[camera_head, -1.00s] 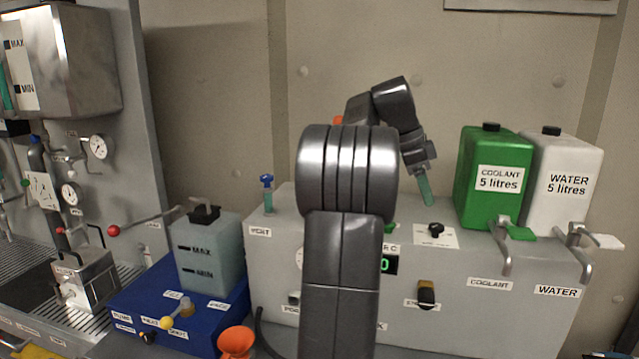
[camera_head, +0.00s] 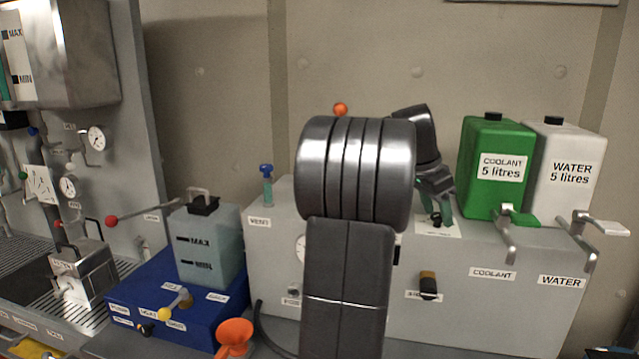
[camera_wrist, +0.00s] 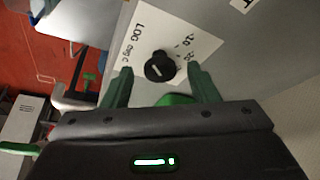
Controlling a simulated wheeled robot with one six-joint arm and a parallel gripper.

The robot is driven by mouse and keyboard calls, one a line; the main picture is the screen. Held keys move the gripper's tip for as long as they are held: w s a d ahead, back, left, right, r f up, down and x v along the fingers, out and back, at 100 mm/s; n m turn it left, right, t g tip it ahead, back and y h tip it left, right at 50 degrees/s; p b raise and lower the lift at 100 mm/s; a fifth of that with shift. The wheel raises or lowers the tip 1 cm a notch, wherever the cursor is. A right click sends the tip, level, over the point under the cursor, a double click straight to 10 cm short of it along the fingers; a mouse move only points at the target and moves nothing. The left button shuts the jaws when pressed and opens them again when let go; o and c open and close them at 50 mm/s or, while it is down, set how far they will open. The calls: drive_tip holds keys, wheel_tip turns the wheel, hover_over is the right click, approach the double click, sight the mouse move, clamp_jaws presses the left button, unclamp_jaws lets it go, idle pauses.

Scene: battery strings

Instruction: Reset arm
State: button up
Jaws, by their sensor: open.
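In the wrist view a black knob (camera_wrist: 160,67) on a white label card (camera_wrist: 190,30) shows just past the fingertips. In the head view my gripper (camera_head: 438,212) hangs over the top of the grey cabinet (camera_head: 350,345), close to that card. I cannot tell whether the fingers touch the knob. My thick grey arm hides the middle of the cabinet.
The green coolant tank (camera_head: 493,195) and white water tank (camera_head: 570,200) stand right of my gripper.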

drive_tip(key=n+t+b, duration=0.1)
drive_tip(key=n, duration=0.1)
drive_tip(key=shift+s+n, duration=0.1)
drive_tip(key=shift+n, duration=0.3)
drive_tip(key=v, duration=1.3)
drive_tip(key=shift+d+r, duration=0.2)
drive_tip(key=shift+d, duration=0.05)
drive_tip(key=shift+f+y, duration=0.1)
drive_tip(key=shift+y, duration=0.2)
